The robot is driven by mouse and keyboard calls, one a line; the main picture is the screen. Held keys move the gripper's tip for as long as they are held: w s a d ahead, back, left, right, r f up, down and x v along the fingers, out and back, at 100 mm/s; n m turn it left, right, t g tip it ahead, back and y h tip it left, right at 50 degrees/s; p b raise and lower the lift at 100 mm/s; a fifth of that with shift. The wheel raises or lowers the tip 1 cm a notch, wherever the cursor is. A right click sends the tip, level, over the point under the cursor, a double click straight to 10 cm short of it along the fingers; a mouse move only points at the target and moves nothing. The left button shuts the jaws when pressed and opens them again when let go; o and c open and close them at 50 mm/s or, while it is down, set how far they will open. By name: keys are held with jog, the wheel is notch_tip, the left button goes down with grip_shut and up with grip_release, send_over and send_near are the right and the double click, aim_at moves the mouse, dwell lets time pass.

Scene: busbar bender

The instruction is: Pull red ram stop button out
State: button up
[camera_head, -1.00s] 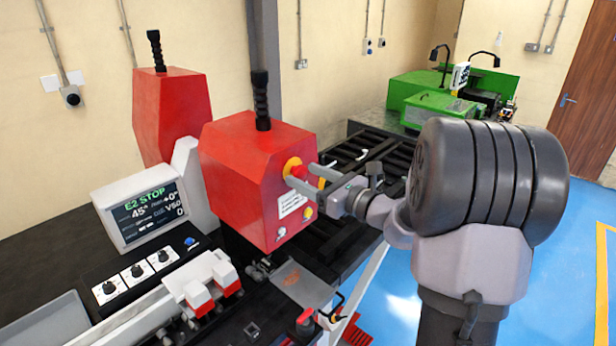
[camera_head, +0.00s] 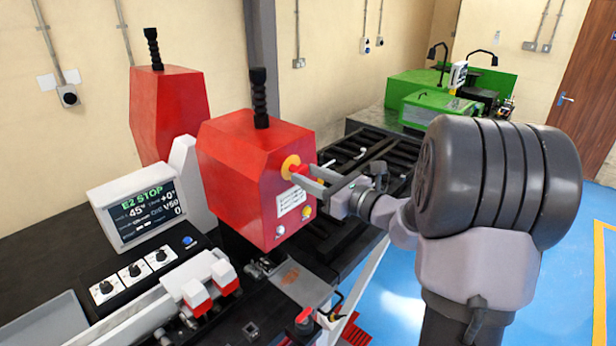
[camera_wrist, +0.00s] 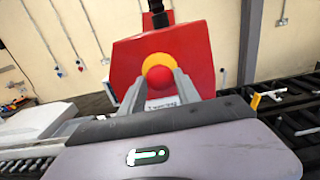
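The red ram stop button (camera_head: 298,169) sits on a yellow round plate (camera_head: 289,164) on the right-hand face of the front red machine housing (camera_head: 245,170). In the wrist view the button (camera_wrist: 159,78) stands between my two grey fingers, in front of its yellow plate (camera_wrist: 156,62). My gripper (camera_head: 303,174) reaches in from the right, with one finger on each side of the button. In the head view the near finger partly hides the button.
A white label, a yellow button (camera_head: 306,211) and a white button (camera_head: 280,230) are below on the same face. The console screen (camera_head: 143,211) reads "E2 STOP". A black slatted table (camera_head: 360,160) lies behind my gripper, and a green machine (camera_head: 440,100) stands farther back.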

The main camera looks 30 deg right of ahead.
jog(key=o, duration=0.4)
jog(key=shift+s, duration=0.2)
jog(key=shift+c, duration=0.2)
jog(key=shift+w, duration=0.1)
jog(key=b+v, duration=0.1)
jog(key=v, duration=1.6)
jog(key=shift+s, duration=0.25)
jog(key=shift+d, duration=0.1)
